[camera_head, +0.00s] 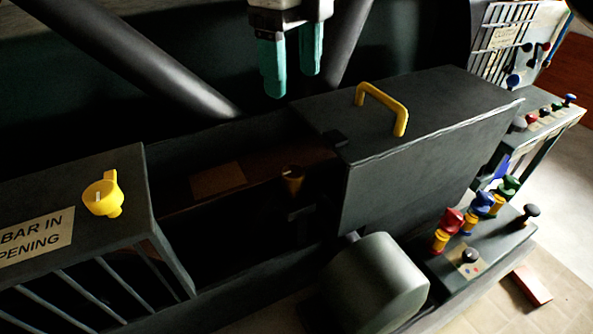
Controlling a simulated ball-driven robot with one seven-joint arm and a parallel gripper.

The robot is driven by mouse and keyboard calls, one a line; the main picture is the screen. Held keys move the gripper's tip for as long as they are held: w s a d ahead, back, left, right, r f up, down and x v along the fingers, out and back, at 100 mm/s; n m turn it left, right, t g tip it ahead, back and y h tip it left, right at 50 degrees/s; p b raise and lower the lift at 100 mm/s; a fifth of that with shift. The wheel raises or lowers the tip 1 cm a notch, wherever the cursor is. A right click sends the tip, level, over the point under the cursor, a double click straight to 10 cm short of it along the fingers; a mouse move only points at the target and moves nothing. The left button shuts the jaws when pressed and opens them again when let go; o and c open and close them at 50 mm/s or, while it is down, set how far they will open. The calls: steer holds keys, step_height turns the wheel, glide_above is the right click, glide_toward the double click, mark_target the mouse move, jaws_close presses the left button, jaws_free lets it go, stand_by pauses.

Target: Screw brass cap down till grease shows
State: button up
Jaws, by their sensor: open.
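A small brass-coloured cap (293,180) stands upright in the dark gap between the slatted housing and the large box with the yellow handle. It is in shadow, and I cannot make out its thread or any grease. My gripper (293,86) hangs at the top of the view with its two teal fingers pointing down. The fingers are apart with nothing between them. In the picture the gripper is above the cap, well clear of it.
The dark box (430,155) with a yellow handle (384,104) stands right of the cap. A slatted housing (140,215) with a yellow knob (102,196) is at left. A rounded grey cover (375,280) is in front. Coloured knobs (480,207) stand at right.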

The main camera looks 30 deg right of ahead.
steer(key=b, duration=0.8)
glide_above(292, 171)
step_height(292, 171, down, 9)
step_height(292, 171, down, 10)
steer(key=shift+f+p, duration=0.2)
steer(key=shift+p, duration=0.1)
steer(key=shift+c, duration=0.5)
steer(key=c, duration=1)
steer(key=shift+o, duration=0.2)
